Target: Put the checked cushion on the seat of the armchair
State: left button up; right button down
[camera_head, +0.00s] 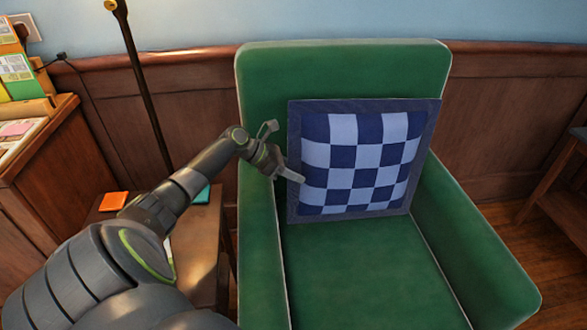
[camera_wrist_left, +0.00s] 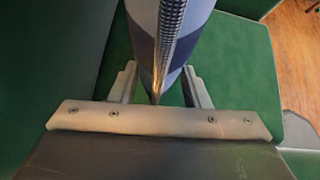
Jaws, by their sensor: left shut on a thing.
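The checked cushion (camera_head: 360,160), dark and light blue with a dark border, stands upright and slightly tilted in front of the backrest of the green armchair (camera_head: 345,65). Its lower edge is at the back of the seat (camera_head: 365,280); I cannot tell whether it bears on the seat. My left gripper (camera_head: 288,152) is shut on the cushion's left edge. In the left wrist view the cushion (camera_wrist_left: 190,20) runs edge-on between the two fingers (camera_wrist_left: 160,88), with green upholstery behind. My right gripper is not in view.
A small wooden table (camera_head: 205,235) with an orange item (camera_head: 113,201) and a teal item (camera_head: 203,195) stands left of the armchair, beside a thin dark pole (camera_head: 145,85). A wooden cabinet (camera_head: 50,160) is at the far left. The seat's front is clear.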

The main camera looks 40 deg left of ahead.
pick_arm(q)
jog(key=o, duration=1.4)
jog(key=shift+s, duration=0.1)
jog(key=shift+s+a+r, duration=0.1)
jog(key=shift+r, duration=0.05)
jog(key=shift+p+v, duration=1.85)
jog(key=shift+v, duration=6.65)
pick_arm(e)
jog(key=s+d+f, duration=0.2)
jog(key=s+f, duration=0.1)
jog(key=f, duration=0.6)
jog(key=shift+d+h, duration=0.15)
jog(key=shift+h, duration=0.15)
pick_arm(q)
jog(key=shift+r, duration=0.15)
